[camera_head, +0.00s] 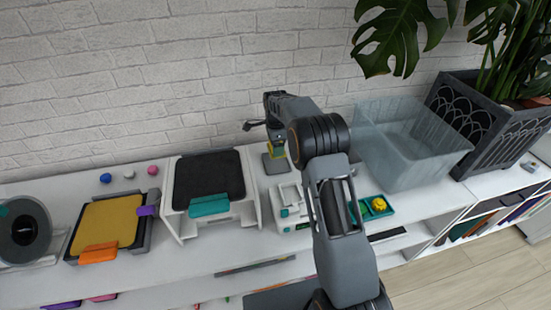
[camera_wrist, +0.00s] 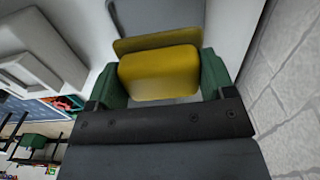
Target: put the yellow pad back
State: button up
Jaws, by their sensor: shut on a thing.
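My gripper (camera_wrist: 160,88) is shut on a small yellow pad (camera_wrist: 158,72), with a green finger on each side of it in the wrist view. A thin yellow edge lies just beyond the pad, above a grey base (camera_wrist: 150,14). In the head view my gripper (camera_head: 278,149) points down close to the wall, over a small grey base (camera_head: 272,165) on the white shelf top. The pad is small and partly hidden there. I cannot tell whether it touches the grey base.
A clear bin (camera_head: 405,145) and a planter (camera_head: 490,118) stand at right. A teal tray (camera_head: 362,212) holds a yellow ball (camera_head: 379,204). At left are a black-topped stand (camera_head: 208,176), a yellow-surfaced tray (camera_head: 105,222) and a spool (camera_head: 24,232). A white device (camera_head: 291,212) stands beside my arm.

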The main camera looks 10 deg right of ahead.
aim_at(276, 163)
jog(key=shift+f, duration=3.05)
jog(key=shift+f, duration=0.2)
jog(key=o, duration=0.9)
jog(key=shift+c, duration=0.2)
jog(key=shift+r, duration=0.15)
notch_tip(276, 163, up, 12)
jog(key=shift+f, duration=0.1)
jog(key=s+r+n+t, duration=0.1)
jog(key=s+r+n, duration=0.4)
jog(key=s+r, duration=0.3)
jog(key=s+f+n+t, duration=0.1)
jog(key=s+n+t, duration=0.1)
jog(key=s+n, duration=1.1)
jog(key=s, duration=1.1)
jog(key=shift+s+f+t, duration=0.25)
jog(key=shift+s+t, duration=0.05)
jog(key=shift+s, duration=0.1)
